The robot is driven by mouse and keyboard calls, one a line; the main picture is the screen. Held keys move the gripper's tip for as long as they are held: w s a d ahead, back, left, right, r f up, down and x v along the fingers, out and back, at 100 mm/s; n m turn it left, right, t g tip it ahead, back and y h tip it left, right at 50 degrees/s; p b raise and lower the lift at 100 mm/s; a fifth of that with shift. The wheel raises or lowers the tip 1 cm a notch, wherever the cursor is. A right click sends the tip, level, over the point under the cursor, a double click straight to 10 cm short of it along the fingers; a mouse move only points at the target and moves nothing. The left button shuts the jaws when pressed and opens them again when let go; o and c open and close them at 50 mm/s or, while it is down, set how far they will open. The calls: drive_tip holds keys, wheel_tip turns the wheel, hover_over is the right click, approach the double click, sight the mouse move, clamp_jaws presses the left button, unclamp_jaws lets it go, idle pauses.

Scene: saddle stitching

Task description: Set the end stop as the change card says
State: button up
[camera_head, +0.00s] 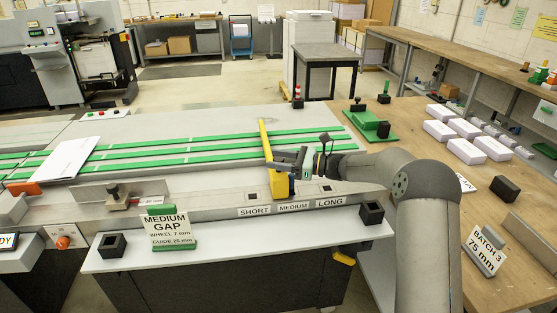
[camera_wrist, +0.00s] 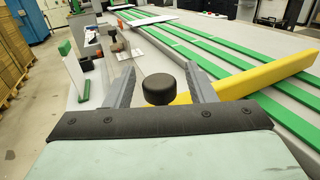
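The yellow end stop (camera_head: 266,145) is a long bar lying across the green belts, with a block at its near end on the metal rail. A row of labels in front reads SHORT (camera_head: 254,211), MEDIUM (camera_head: 293,206) and LONG (camera_head: 330,201). The block stands behind the SHORT–MEDIUM part of the row. The change card (camera_head: 168,229) reads "MEDIUM GAP, WHEEL 7 mm, GUIDE 25 mm". My gripper (camera_wrist: 159,72) is open at the block. A round black knob (camera_wrist: 159,89) shows between its fingers, with visible gaps. The yellow bar (camera_wrist: 255,77) passes behind the right finger.
A card (camera_head: 487,250) on the wooden bench reads "BATCH 3, 75 mm". White paper stacks (camera_head: 466,150) and a green fixture (camera_head: 371,124) also stand there. Black square blocks (camera_head: 112,245) sit on the front ledge. A clamp knob (camera_head: 113,190) stands left on the rail; white sheets (camera_head: 69,159) lie beyond.

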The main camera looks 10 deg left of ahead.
drive_tip(key=s+d+b, duration=0.2)
drive_tip(key=d, duration=1.5)
drive_tip(key=shift+s, duration=0.15)
drive_tip(key=s+a+f+n+g+h, duration=0.1)
drive_tip(key=s+a+n+g+h, duration=0.2)
drive_tip(key=s, duration=0.5)
drive_tip(key=s+a+f+n+h, duration=0.1)
drive_tip(key=s+a+n+h, duration=0.3)
drive_tip(key=s, duration=0.4)
drive_tip(key=s+d+f+n+h, duration=0.1)
drive_tip(key=s+d+n+h, duration=0.2)
drive_tip(key=s, duration=0.5)
drive_tip(key=s+d+f+n+h, duration=0.1)
drive_tip(key=s+d+n+h, duration=0.3)
drive_tip(key=s, duration=0.4)
drive_tip(key=s+d+f+n+t+h, duration=0.1)
drive_tip(key=s+d+f+n+h, duration=0.1)
drive_tip(key=s, duration=0.6)
drive_tip(key=d+n+h, duration=0.1)
drive_tip(key=d+n, duration=0.1)
drive_tip(key=n, duration=0.1)
drive_tip(key=shift+s+d+n+h, duration=0.3)
drive_tip(key=shift+s+d+n, duration=0.05)
drive_tip(key=shift+s+n, duration=0.05)
